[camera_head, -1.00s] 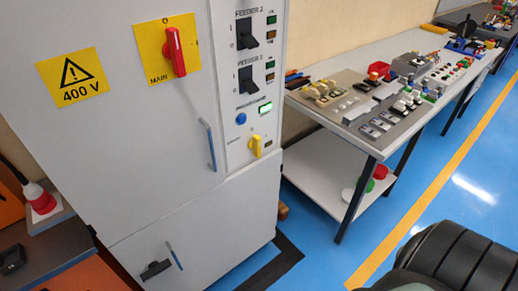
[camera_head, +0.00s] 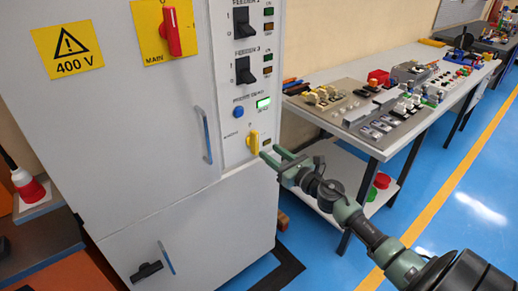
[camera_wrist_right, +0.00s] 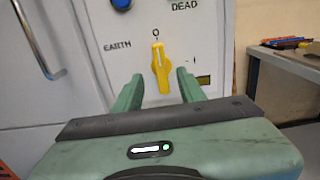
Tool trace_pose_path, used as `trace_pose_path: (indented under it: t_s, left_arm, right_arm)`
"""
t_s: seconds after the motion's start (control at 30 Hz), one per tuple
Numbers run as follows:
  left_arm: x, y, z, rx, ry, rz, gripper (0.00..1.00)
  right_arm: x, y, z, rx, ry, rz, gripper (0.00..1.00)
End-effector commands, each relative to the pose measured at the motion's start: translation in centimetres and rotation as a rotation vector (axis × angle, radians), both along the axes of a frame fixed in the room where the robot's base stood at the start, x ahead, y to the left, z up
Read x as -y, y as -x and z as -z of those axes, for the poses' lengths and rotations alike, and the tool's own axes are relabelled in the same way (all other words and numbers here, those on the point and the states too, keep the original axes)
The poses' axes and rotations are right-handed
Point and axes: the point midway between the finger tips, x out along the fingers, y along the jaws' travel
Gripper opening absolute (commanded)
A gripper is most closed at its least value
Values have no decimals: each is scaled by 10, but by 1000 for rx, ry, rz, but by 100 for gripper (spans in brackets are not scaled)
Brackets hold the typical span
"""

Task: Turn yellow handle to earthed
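The yellow handle (camera_head: 253,142) sits low on the right-hand strip of the grey cabinet, below the blue button (camera_head: 238,113) and a lit green display (camera_head: 263,103). In the right wrist view the handle (camera_wrist_right: 160,68) stands upright, its white line toward the "O" mark; "EARTH" is printed at its upper left and "I" at its right. My right gripper (camera_head: 270,152) is open in front of the panel. In the wrist view its two green fingers (camera_wrist_right: 158,88) stand either side of the handle's lower end, with gaps; contact cannot be told. My left gripper is not in view.
A red main switch (camera_head: 171,32) and two black feeder switches (camera_head: 243,71) are higher on the cabinet. The door's long handle (camera_head: 204,135) is left of the panel. A white table (camera_head: 400,141) with electrical parts stands right, behind my right arm. Blue floor is free in front.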

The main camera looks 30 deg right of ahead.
Motion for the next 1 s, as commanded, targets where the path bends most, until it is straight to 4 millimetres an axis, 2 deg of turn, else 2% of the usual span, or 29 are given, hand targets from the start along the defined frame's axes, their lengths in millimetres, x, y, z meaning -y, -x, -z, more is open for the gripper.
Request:
trace_pose_path:
  t_s: [0.3,0.5,0.87,0.97,1.0]
  left_arm:
    - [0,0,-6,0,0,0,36]
    - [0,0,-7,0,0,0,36]
    - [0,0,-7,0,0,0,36]
    - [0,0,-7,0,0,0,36]
    - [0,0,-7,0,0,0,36]
  right_arm:
    - [-3,-46,-2,1,-4,3,40]
    - [-5,-69,0,-1,-5,3,40]
    - [-6,-74,1,-2,-6,2,40]
    - [-6,-74,1,-2,-6,2,15]
    - [-6,-74,1,-2,-6,2,4]
